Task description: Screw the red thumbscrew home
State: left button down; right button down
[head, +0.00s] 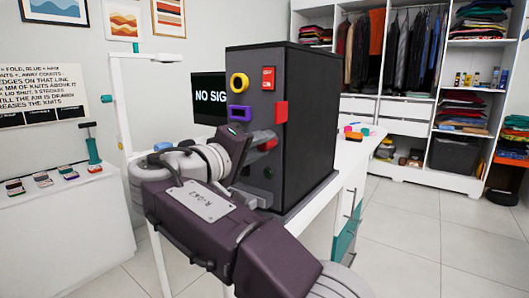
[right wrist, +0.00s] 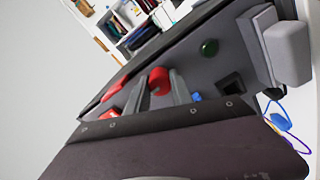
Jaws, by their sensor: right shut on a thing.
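The red thumbscrew (right wrist: 158,80) sits on the front panel of the dark box, between the two grey fingers of my right gripper (right wrist: 158,88) in the right wrist view. In the head view the thumbscrew (head: 268,145) shows partly behind the fingers of my right gripper (head: 264,143). The right gripper is shut on it. How deep the screw sits in the panel cannot be told. My left gripper is not in view.
The dark box (head: 310,125) stands on a white table. Its panel carries a yellow ring (head: 239,83), a purple frame (head: 240,113), a red block (head: 281,112) and a green knob (right wrist: 209,48). A large grey block (right wrist: 288,52) juts out beside them.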

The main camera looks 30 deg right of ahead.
jog(key=m+b, duration=0.3)
jog(key=m, duration=0.1)
jog(key=shift+f+m, duration=0.15)
jog(key=shift+m, duration=0.15)
jog(key=shift+m+b, duration=0.4)
jog(key=shift+m, duration=0.3)
jog(key=shift+r, duration=0.2)
jog(key=c, duration=0.8)
grip_release()
jog(key=v, duration=0.8)
jog(key=shift+p, duration=0.3)
